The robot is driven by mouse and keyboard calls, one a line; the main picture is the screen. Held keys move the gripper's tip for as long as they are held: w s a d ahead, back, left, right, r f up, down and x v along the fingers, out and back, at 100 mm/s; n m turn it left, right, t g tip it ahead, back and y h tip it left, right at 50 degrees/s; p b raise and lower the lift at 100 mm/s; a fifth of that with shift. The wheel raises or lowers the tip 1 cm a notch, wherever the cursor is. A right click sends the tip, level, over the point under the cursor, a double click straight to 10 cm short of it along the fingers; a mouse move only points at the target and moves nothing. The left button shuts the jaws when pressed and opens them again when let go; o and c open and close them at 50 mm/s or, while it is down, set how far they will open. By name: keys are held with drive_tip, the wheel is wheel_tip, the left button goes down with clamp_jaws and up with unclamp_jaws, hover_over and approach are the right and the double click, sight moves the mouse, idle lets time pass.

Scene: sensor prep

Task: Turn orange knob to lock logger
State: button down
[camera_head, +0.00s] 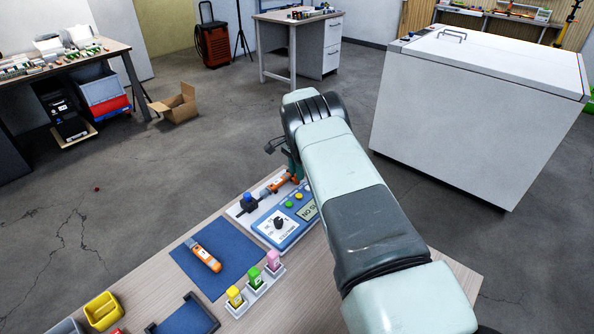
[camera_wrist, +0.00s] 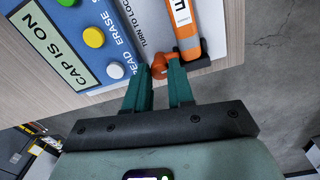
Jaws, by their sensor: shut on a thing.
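The orange knob (camera_wrist: 162,64) sits between the two green fingertips of my gripper (camera_wrist: 160,69) in the wrist view, and the gripper is shut on it. The knob is beside the lower end of an orange and white logger (camera_wrist: 183,20), which rests in a dark holder on a white plate marked "TURN TO LOC…". In the head view this logger (camera_head: 283,183) lies at the back of the station, and my gripper (camera_head: 294,168) is over its right end, largely behind my arm. The knob cannot be made out there.
The blue panel (camera_head: 264,230) has a black dial, coloured buttons and a screen (camera_wrist: 46,46) reading "CAP IS ON". Another orange logger (camera_head: 204,257) lies on a blue mat (camera_head: 229,245). A rack (camera_head: 263,287) holds yellow, green and pink pieces. A yellow bin (camera_head: 101,311) stands front left.

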drive_tip(key=c, duration=1)
unclamp_jaws()
wheel_tip(320, 180, up, 11)
drive_tip(key=shift+w+a+f, duration=0.1)
